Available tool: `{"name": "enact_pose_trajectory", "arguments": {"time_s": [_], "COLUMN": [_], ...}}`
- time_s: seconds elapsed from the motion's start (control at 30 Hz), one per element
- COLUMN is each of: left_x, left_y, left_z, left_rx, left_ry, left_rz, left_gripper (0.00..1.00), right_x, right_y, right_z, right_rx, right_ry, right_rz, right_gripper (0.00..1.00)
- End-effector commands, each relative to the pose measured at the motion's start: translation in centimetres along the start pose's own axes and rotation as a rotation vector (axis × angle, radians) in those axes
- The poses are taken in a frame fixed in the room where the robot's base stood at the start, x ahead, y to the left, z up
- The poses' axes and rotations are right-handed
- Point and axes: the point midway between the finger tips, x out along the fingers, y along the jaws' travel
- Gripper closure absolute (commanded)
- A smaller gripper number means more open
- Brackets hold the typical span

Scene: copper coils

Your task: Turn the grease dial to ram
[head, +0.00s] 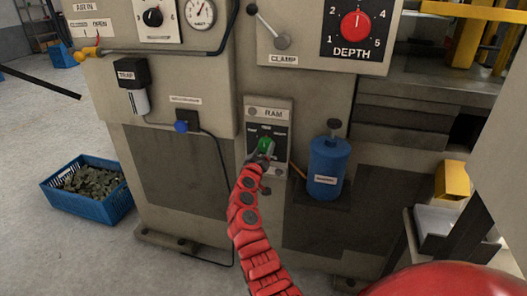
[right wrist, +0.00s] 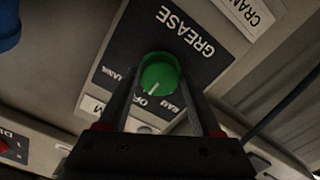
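The grease dial is a round green knob (head: 265,143) on a small dark panel low on the machine's front. It also shows in the right wrist view (right wrist: 160,72), where the panel (right wrist: 185,30) appears turned over. A white mark on the knob points at the OFF label; CRANK lies to one side and RAM (right wrist: 168,108) to the other. My right gripper (right wrist: 158,80) is at the knob, one dark finger on each side of it. I cannot tell whether the fingers press on it. My left gripper is not in view.
A RAM sign (head: 272,113) sits just above the dial. A blue canister (head: 327,168) stands close to its right. A depth dial (head: 356,26) and clamp lever (head: 280,40) are higher up. A blue crate (head: 112,208) stands on the floor at left.

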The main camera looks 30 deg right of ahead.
Motion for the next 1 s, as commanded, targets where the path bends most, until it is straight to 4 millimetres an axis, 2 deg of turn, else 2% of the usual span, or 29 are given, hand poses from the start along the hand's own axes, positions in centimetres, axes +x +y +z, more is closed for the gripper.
{"name": "enact_pose_trajectory", "arguments": {"time_s": [0.03,0.2,0.23,0.63,1.0], "left_x": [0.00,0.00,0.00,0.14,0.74], "left_y": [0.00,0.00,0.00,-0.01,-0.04], "left_z": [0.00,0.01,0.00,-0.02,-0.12], "left_rx": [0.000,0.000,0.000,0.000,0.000], "left_ry": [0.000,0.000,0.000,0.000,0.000], "left_rz": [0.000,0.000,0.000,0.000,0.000], "left_gripper": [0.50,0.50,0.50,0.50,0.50], "right_x": [-0.01,-0.02,-0.02,-0.06,-0.10], "right_y": [-0.02,-0.02,-0.02,-0.07,0.02], "right_z": [-0.01,-0.02,-0.02,-0.08,-0.26], "right_rx": [0.000,0.000,0.000,-0.088,-0.394], "right_ry": [0.000,0.000,0.000,0.001,0.003], "right_rz": [0.000,0.000,0.000,-0.002,-0.001], "right_gripper": [0.56,0.87,0.90,0.90,0.90]}}
